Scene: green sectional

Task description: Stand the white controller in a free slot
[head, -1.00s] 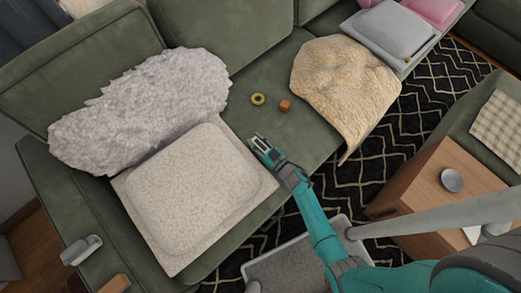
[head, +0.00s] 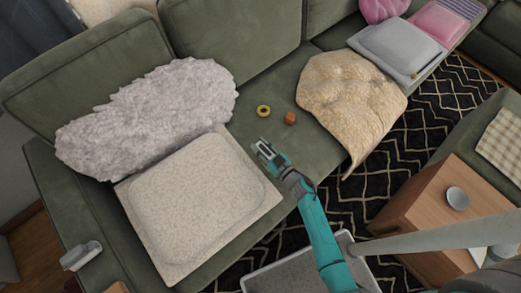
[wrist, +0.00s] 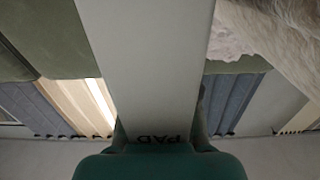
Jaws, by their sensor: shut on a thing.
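My gripper (head: 264,150) is over the green seat, at the right edge of the cream cushion. It is shut on a pale, narrow thing, which I take to be the white controller. In the wrist view the controller (wrist: 150,60) is a long grey-white slab running up from my gripper, with upside-down lettering that reads "PAD" at its lower end. A small grey-white object (head: 80,256) sits on the sofa's left arm; it may be the slotted holder, but its slots cannot be made out.
The cream cushion (head: 195,195), a fluffy grey throw (head: 145,115) and a tan blanket (head: 350,105) cover much of the sofa. A wooden table (head: 430,215) stands at right.

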